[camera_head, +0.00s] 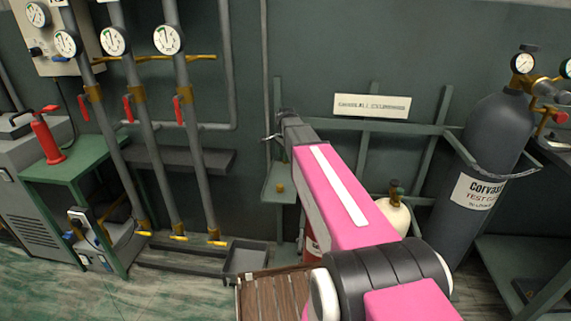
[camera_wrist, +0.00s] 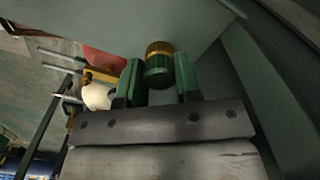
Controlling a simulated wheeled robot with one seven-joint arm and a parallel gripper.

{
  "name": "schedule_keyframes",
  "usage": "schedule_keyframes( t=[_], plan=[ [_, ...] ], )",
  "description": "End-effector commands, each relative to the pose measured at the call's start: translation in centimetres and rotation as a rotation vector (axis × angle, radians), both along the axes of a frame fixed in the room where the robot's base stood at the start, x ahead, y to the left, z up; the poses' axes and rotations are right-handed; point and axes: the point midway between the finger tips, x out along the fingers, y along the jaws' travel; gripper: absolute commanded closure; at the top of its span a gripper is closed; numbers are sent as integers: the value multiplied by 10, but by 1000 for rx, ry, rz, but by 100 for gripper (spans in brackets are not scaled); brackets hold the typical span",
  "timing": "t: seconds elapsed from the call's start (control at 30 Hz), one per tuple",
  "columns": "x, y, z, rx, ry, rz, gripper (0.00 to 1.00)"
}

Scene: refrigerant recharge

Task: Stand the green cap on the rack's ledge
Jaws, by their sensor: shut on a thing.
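The green cap (camera_wrist: 158,72), with a brass-coloured band at its end, sits between the two green fingers of my gripper (camera_wrist: 158,62) in the wrist view. The gripper is shut on it. A broad grey-green surface lies just beyond the cap; I cannot tell whether the cap touches it. In the head view the rack (camera_head: 430,128) stands against the wall, and a small green ledge (camera_head: 271,192) shows left of my arm with a small brass piece (camera_head: 280,188) on it.
A grey cylinder (camera_head: 490,135) stands at the right of the rack. A smaller cream cylinder (camera_head: 395,215) is behind my arm. Upright pipes with gauges (camera_head: 115,40) stand left. A green table with a red extinguisher-like object (camera_head: 47,140) is farther left. A wooden crate (camera_head: 275,295) is below.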

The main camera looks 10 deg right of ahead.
Motion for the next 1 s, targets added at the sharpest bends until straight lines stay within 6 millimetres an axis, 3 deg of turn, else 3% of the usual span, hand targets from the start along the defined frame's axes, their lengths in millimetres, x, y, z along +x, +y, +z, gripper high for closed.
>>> schedule_keyframes(
  t=[0.4, 0.77, 0.8, 0.87, 1.0],
  plan=[
    [0, 0, -40, 0, 1, 0, 92],
    [0, 0, -43, 0, 0, 0, 92],
    [0, 0, -43, 0, 0, 0, 66],
    [0, 0, -43, 0, 0, 0, 46],
    [0, 0, -43, 0, 0, 0, 44]
  ],
)
